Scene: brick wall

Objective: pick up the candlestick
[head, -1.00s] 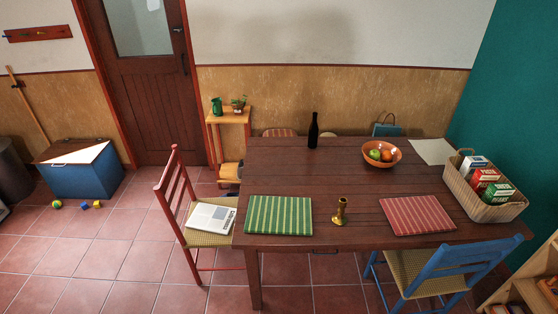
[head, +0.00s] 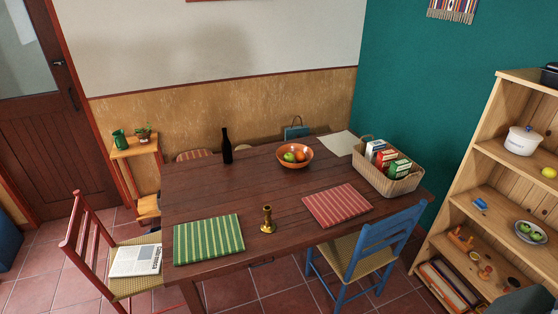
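A brass-coloured candlestick (head: 267,220) stands upright on the dark wooden table (head: 240,190), near its front edge. It sits between the green striped placemat (head: 208,239) on the left and the red striped placemat (head: 337,205) on the right. Nothing covers the candlestick. Neither of my grippers shows in the head view.
A fruit bowl (head: 294,157), a dark bottle (head: 226,147) and a basket of boxes (head: 388,172) stand on the table. A blue chair (head: 372,247) is at the front right, a red chair (head: 95,250) at the left. A wooden shelf (head: 490,165) stands at the right.

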